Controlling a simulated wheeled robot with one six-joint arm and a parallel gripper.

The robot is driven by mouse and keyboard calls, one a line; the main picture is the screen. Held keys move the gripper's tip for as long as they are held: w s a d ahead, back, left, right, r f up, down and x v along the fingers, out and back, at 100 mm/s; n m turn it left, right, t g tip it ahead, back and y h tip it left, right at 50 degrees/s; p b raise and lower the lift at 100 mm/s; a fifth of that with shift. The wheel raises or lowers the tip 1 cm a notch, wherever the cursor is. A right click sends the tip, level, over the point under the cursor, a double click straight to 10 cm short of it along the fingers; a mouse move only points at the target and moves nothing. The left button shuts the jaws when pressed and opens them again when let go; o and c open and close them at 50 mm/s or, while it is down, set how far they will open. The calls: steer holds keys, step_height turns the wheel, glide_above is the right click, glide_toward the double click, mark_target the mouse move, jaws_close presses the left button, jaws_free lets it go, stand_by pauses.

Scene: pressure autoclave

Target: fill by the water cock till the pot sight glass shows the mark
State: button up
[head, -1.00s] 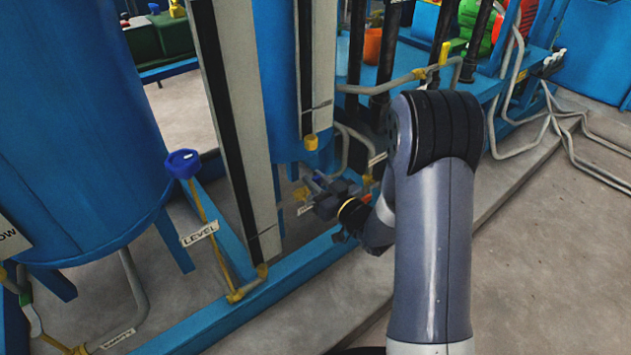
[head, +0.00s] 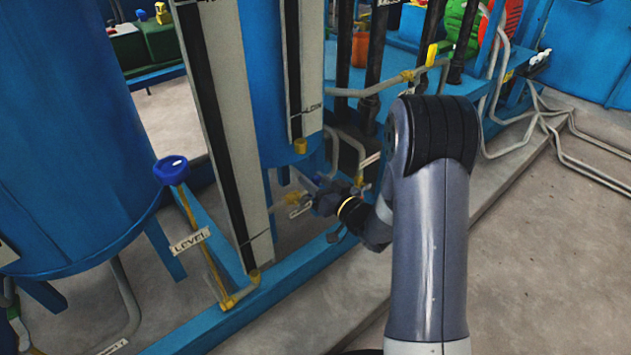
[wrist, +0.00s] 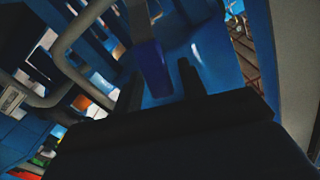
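My gripper (head: 324,203) is low in front of the middle blue vessel (head: 262,80), beside a small yellow fitting with a tag (head: 298,208). I cannot tell if it touches that fitting. In the wrist view a dark finger (wrist: 190,78) shows near a blue upright piece (wrist: 152,68); the grip is unclear. A sight glass, a pale board with a black strip (head: 303,70), stands on the middle vessel, with a small tag near its lower end. A taller one (head: 218,130) stands to its left. No water level is readable. I cannot tell which fitting is the water cock.
A blue knob (head: 171,170) on a yellow stem with a LEVEL tag (head: 190,240) stands at left, beside a large blue vessel (head: 65,130). A blue floor rail (head: 290,270) runs below my gripper. Grey pipes (head: 560,130) lie at right. Front floor is clear.

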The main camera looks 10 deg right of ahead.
steer(key=shift+o, duration=0.3)
steer(key=p+v, duration=0.2)
steer(key=v, duration=0.8)
steer(key=shift+s+d, duration=0.25)
steer(key=shift+s, duration=0.05)
stand_by(6.4)
